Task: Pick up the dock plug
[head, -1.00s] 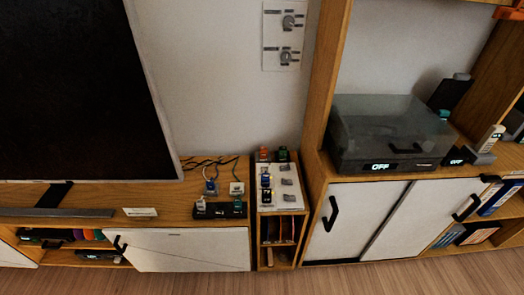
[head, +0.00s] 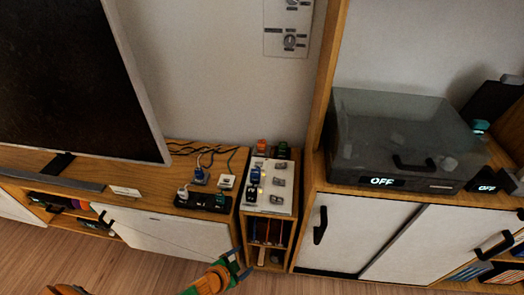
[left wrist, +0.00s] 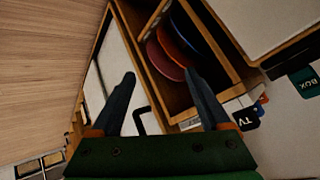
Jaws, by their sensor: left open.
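A black power strip (head: 205,203) sits on the wooden console, with a white plug (head: 183,192) at its left end. A blue plug-like piece (head: 199,178) and a white one (head: 226,183) stand behind it. Several small coloured plugs, one blue (head: 256,163), stand on or beside a white-topped wooden unit. I cannot read which is the dock plug. My left gripper (head: 238,263) is open and empty, low in front of that unit. In the left wrist view its fingers (left wrist: 160,77) point toward the unit's open shelf; a "TV" tag (left wrist: 245,119) and a "BOX" tag (left wrist: 304,83) show at right.
The unit's open compartment holds several upright discs, one red (left wrist: 165,54). A turntable (head: 400,140) under a clear lid, reading OFF, stands on the right cabinet. A large TV (head: 70,80) fills the left. Cables (head: 195,148) lie behind the strip. The wooden floor in front is clear.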

